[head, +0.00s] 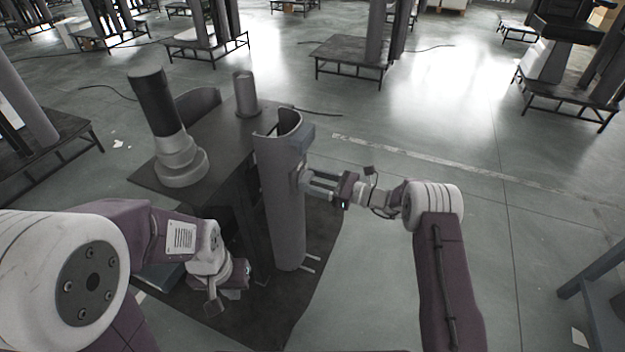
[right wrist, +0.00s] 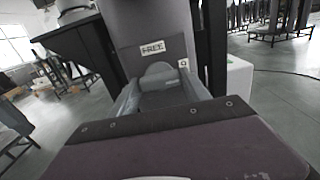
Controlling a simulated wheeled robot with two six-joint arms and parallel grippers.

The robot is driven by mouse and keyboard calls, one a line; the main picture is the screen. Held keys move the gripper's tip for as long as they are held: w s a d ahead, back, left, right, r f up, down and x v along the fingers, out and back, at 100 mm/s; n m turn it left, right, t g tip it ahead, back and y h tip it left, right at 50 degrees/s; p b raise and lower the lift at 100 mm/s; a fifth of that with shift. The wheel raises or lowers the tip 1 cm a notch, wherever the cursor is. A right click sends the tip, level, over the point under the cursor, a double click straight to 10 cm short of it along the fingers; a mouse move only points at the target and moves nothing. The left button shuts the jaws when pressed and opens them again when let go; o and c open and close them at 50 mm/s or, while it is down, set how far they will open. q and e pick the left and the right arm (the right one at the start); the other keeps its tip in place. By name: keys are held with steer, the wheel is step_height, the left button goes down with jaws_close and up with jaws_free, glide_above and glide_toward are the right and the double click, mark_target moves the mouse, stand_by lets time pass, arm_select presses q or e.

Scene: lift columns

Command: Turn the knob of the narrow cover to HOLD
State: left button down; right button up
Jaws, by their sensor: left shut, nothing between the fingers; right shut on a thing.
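The narrow cover (head: 280,205) is a tall grey curved shell standing upright beside a dark table. Its knob (right wrist: 157,73) is a grey rounded piece on the cover's face, mostly hidden by my gripper in the head view. A FREE label (right wrist: 153,47) sits just above the knob. A small white mark (right wrist: 183,63) lies to its right, too small to read. My right gripper (head: 304,180) is shut on the knob, its fingers on either side. My left gripper (head: 232,280) is low beside the table's front, shut and empty, its fingertips hard to make out.
The dark table (head: 225,135) carries a black-and-grey column (head: 160,125) and a short grey cylinder (head: 246,92). A dark mat (head: 322,245) lies beneath. Open floor lies to the right; a blue-grey frame (head: 600,285) stands at the right edge.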

steer(key=o, duration=1.4)
steer(key=p+v, duration=0.1)
steer(key=v, duration=0.8)
